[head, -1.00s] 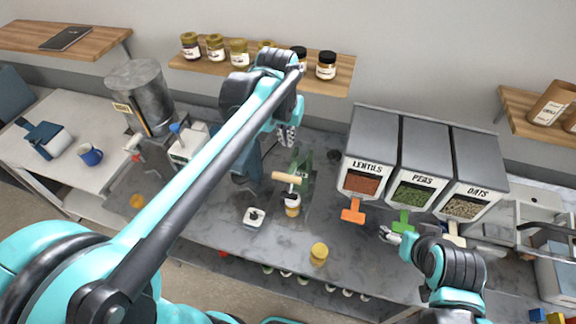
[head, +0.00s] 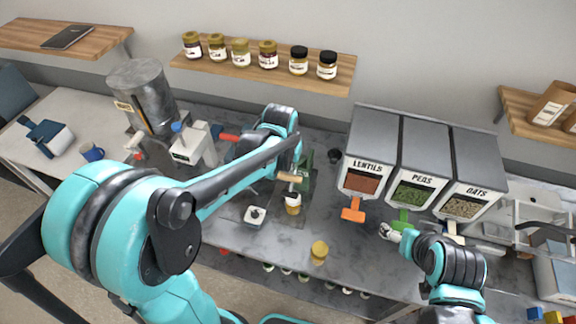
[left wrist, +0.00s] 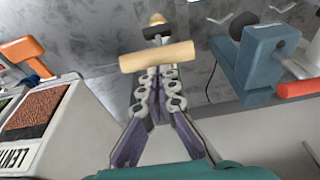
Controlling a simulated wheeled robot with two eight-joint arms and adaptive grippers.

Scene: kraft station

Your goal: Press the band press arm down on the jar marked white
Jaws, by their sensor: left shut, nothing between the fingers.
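The band press shows in the head view as a green frame (head: 305,172) with a pale wooden handle (head: 289,178). A small jar (head: 293,205) with a white band and an amber lower part stands under its arm. I cannot read a marking on it. In the left wrist view the wooden handle (left wrist: 157,56) lies crosswise just beyond the fingertips of my left gripper (left wrist: 158,80). That gripper is shut and empty; contact with the handle cannot be told. My forearm hides it in the head view. My right gripper (head: 389,232) is by the green dispenser lever; its fingers are unclear.
Dispensers for lentils (head: 369,168), peas and oats stand right of the press. A white square item (head: 255,217) and a yellow-lidded jar (head: 319,251) are on the grey counter (head: 350,265). A blue device (left wrist: 258,60) stands close by in the wrist view. A jar shelf (head: 280,78) is behind.

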